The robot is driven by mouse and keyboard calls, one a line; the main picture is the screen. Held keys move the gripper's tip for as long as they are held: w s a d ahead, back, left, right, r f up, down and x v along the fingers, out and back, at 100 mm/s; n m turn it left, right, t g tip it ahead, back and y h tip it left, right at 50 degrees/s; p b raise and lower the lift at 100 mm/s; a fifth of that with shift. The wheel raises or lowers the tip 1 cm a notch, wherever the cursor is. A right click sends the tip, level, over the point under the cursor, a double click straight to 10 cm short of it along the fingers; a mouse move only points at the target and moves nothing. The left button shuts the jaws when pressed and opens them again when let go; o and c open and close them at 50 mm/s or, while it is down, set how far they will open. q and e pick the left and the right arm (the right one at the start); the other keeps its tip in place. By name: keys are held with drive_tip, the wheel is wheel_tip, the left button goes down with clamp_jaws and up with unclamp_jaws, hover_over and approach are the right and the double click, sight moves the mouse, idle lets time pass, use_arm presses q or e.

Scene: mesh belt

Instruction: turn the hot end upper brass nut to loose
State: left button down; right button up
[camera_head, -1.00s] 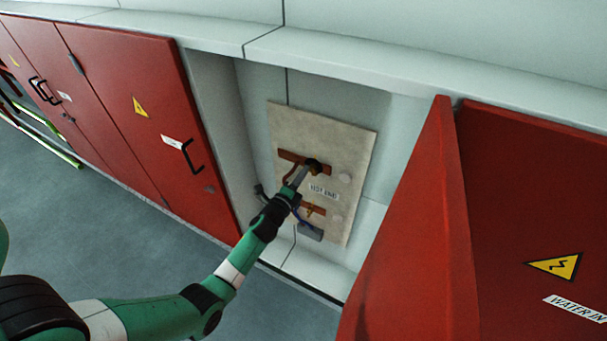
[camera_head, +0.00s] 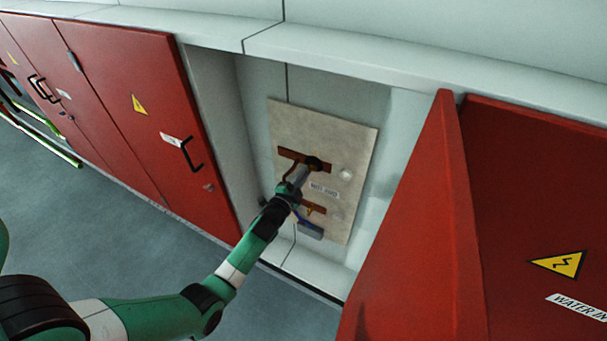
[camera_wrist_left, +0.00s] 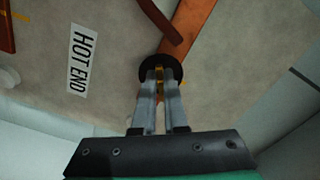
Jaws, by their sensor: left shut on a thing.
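The beige panel (camera_head: 350,150) is fixed to the back wall of the open cabinet bay. A copper bar (camera_head: 292,156) runs across its upper part, and it also shows in the left wrist view (camera_wrist_left: 192,25). The HOT END label (camera_wrist_left: 83,60) is beside it. My left gripper (camera_head: 309,168) reaches the right part of the upper bar. In the left wrist view its two fingers (camera_wrist_left: 160,77) are shut on the upper brass nut (camera_wrist_left: 160,87), a small yellow strip between them. A dark round disc (camera_wrist_left: 163,62) sits around the fingertips. My right gripper is not in view.
A lower copper bar (camera_head: 314,209) and a grey-blue handled part (camera_head: 311,231) sit below on the panel. A red cabinet door (camera_head: 415,235) stands open at right. Red closed doors (camera_head: 135,110) line the left. The floor (camera_head: 140,240) is clear.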

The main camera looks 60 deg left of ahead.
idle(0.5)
use_arm(q)
drive_tip(key=c, duration=1)
unclamp_jaws()
drive_tip(key=shift+o, duration=0.2)
drive_tip(key=p+v, duration=0.2)
drive_tip(key=v, duration=0.9)
drive_tip(key=shift+s+d, duration=0.2)
drive_tip(key=shift+s, duration=0.05)
